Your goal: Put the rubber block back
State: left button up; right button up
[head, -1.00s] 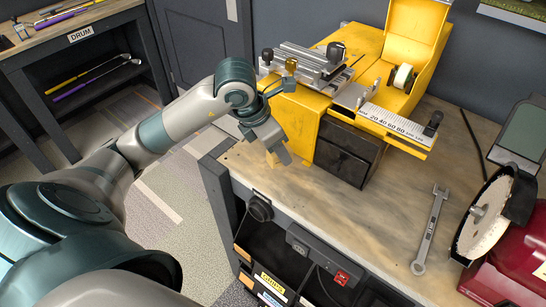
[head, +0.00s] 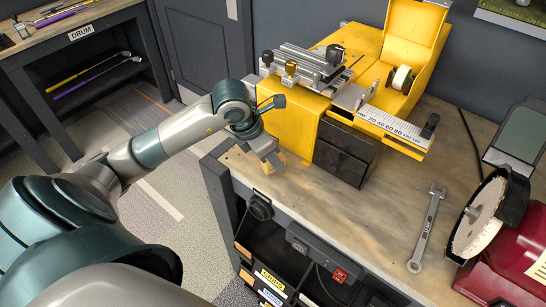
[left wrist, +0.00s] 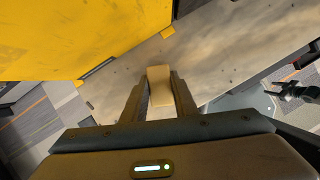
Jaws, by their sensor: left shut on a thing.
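The rubber block (left wrist: 160,88) is a small tan piece. In the left wrist view it sits between the two fingers of my left gripper (left wrist: 158,98), which is shut on it. In the head view my left gripper (head: 273,163) points down at the left end of the wooden bench (head: 395,225), close to the front left corner of the yellow machine (head: 290,120). In the head view the fingers largely hide the block. I cannot tell whether the block touches the bench top. My right gripper is not in view.
A metal clamp (head: 305,65) sits on top of the machine, and a white ruler (head: 390,122) sticks out to its right. A dark box (head: 345,155) is at the machine's front. A wrench (head: 428,228) and a red grinder (head: 500,240) are farther right. The bench between is clear.

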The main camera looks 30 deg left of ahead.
pick_arm(q)
jog(key=shift+f, duration=0.4)
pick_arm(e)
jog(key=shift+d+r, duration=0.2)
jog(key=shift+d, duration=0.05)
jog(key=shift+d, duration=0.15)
pick_arm(q)
jog(key=shift+f, duration=0.15)
jog(key=o, duration=1.1)
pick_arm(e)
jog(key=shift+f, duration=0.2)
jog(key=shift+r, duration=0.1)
